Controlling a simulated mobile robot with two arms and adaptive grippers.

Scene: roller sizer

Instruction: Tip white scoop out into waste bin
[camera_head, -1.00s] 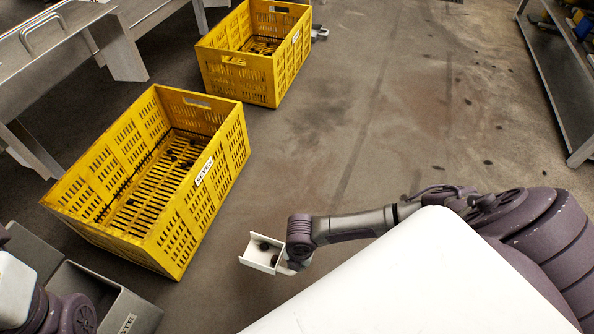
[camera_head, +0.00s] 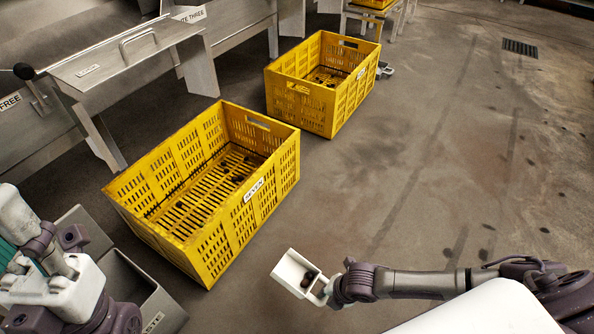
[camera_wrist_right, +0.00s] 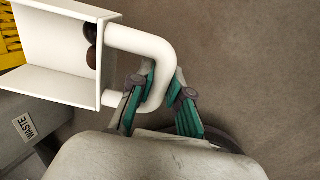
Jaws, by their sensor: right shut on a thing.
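In the right wrist view, the fingers (camera_wrist_right: 160,90) close around the white curved handle, and the scoop (camera_wrist_right: 55,85) opens to the left. The grey waste bin (camera_head: 168,316) stands at the lower left, partly hidden by my left arm. It also shows in the wrist view (camera_wrist_right: 55,112), labelled WASTE. My left gripper (camera_head: 68,240) is at the left edge; its jaw state is unclear.
Metal equipment (camera_head: 135,60) lines the upper left.

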